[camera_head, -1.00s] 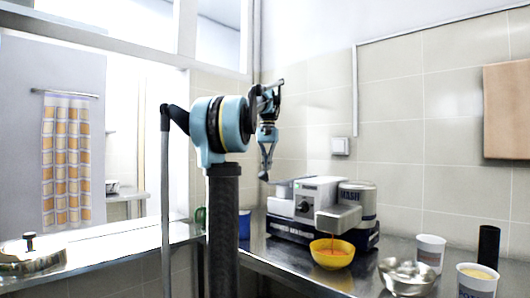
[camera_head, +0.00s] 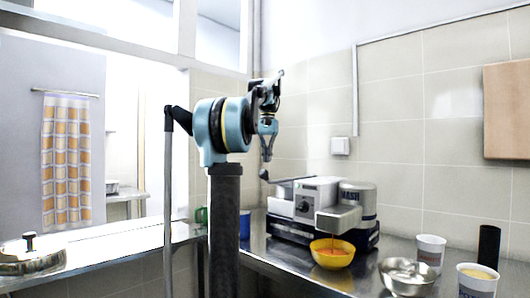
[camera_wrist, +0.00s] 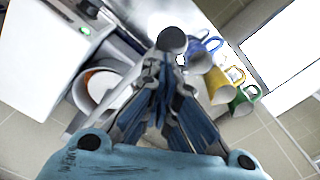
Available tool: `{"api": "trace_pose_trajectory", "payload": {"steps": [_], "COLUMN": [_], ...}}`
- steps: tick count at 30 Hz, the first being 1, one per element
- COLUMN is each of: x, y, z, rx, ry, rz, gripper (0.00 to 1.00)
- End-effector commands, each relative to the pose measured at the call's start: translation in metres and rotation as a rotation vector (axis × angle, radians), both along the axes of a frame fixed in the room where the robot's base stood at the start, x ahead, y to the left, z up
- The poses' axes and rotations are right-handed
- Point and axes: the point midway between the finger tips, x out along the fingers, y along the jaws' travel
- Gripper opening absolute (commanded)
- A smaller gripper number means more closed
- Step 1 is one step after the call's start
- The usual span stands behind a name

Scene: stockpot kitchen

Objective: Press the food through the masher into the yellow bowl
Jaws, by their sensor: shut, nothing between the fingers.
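The grey and white masher (camera_head: 306,204) stands on the metal counter, with a cylinder marked MASH at its right end. A thin orange stream runs from its spout (camera_head: 341,217) into the yellow bowl (camera_head: 331,258), which has orange food in it. A dark round knob (camera_head: 263,174) stands out at the machine's left; it also shows in the wrist view (camera_wrist: 172,40). My gripper (camera_head: 267,159) is shut and empty, pointing down just above the knob. In the wrist view my fingers (camera_wrist: 168,88) are together near the knob. A white round opening (camera_wrist: 97,85) there has something orange-red in it.
Blue (camera_wrist: 205,52), yellow (camera_wrist: 220,85) and green (camera_wrist: 243,103) mugs stand beside the machine. A metal bowl (camera_head: 407,278), white cups (camera_head: 430,251) and a black cylinder (camera_head: 488,246) stand at the right. A lidded pan (camera_head: 31,260) sits far left.

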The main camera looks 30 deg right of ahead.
Motion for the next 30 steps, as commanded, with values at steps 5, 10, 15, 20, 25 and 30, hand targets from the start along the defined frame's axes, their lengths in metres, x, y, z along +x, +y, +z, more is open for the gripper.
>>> {"api": "trace_pose_trajectory", "payload": {"steps": [5,10,15,20,25,30], "x": [0.000,0.000,0.000,0.000,0.000,0.000], "y": [0.000,0.000,0.000,0.000,0.000,0.000], "z": [0.012,0.023,0.034,0.044,0.055,0.066], "rx": [0.000,0.000,0.000,0.000,0.000,0.000], "ry": [0.000,0.000,0.000,0.000,0.000,0.000], "rz": [0.000,0.000,0.000,0.000,0.000,0.000], "gripper": [0.00,0.00,0.00,0.00,0.00,0.00]}}
